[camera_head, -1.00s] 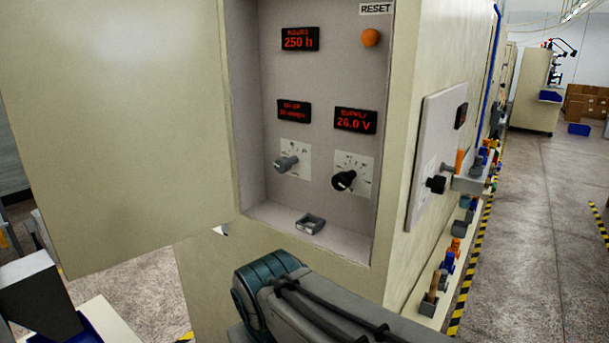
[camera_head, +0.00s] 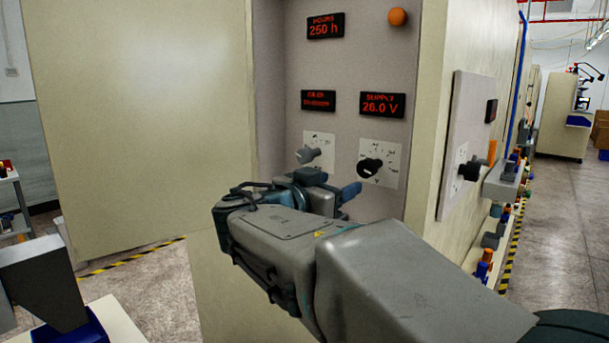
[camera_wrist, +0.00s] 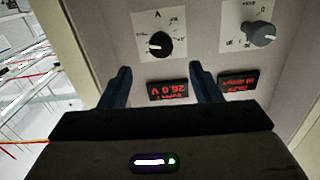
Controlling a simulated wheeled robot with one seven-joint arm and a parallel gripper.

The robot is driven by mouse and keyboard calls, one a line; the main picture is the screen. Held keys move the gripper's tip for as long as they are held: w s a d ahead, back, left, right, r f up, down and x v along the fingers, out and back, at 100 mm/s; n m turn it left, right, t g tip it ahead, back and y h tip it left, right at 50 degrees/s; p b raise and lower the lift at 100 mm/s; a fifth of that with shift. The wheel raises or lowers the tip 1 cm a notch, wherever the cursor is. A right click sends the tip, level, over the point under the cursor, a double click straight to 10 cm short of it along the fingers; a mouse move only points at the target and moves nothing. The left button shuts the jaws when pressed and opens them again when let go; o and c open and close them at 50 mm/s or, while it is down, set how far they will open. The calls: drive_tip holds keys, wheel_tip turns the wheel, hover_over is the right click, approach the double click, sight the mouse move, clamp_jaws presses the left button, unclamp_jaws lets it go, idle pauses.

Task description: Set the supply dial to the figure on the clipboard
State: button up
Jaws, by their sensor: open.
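The black supply dial (camera_head: 370,168) sits on a white scale plate inside the open cabinet, under the supply display (camera_head: 382,105), which reads 26.0 V. In the wrist view the supply dial (camera_wrist: 158,44) appears upside down, beyond the gap between my fingers. My gripper (camera_head: 338,190) is open and empty in front of the panel, just below and left of the supply dial, apart from it. In the wrist view its two dark fingers (camera_wrist: 158,80) stand on either side of the upside-down supply display. No clipboard shows in any view.
A grey dial (camera_head: 308,155) sits left of the supply dial, under an oiler display (camera_head: 318,101). An hours display (camera_head: 325,26) reads 250 h, beside an orange button (camera_head: 398,17). The open cabinet door (camera_head: 140,110) stands at left. A side panel with a black knob (camera_head: 468,170) is at right.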

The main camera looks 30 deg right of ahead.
sight(364, 170)
drive_tip(key=p+x, duration=0.1)
drive_tip(key=x, duration=0.3)
drive_tip(key=p+x, duration=0.1)
drive_tip(key=x, duration=0.3)
drive_tip(key=p+x, duration=0.2)
drive_tip(key=x, duration=0.2)
drive_tip(key=shift+w+d+r, duration=0.2)
drive_tip(key=shift+w+r, duration=0.05)
drive_tip(key=shift+r, duration=0.05)
drive_tip(key=shift+w+d+f, duration=0.1)
drive_tip(key=shift+w+d, duration=0.2)
drive_tip(key=shift+d, duration=0.3)
drive_tip(key=c, duration=1)
